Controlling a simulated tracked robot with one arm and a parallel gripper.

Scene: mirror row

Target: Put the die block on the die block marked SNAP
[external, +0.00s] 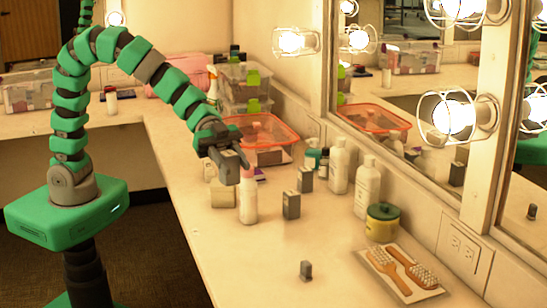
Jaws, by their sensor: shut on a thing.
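My gripper (222,152) is above the left part of the counter, pointing down and to the right. It is shut on a dark grey die block (231,168), held in the air just behind and above a white bottle. Three other dark grey blocks stand on the counter: one (291,205) right of the bottle, one (305,179) just behind it, and a small one (306,270) alone near the front. No marking reads clearly, so I cannot tell which is SNAP.
The white bottle (248,203) and a cream box (222,194) stand below my gripper. Tall bottles (367,188), a green-lidded jar (382,222) and a tray with brushes (402,272) line the mirror side. The front counter is mostly clear.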

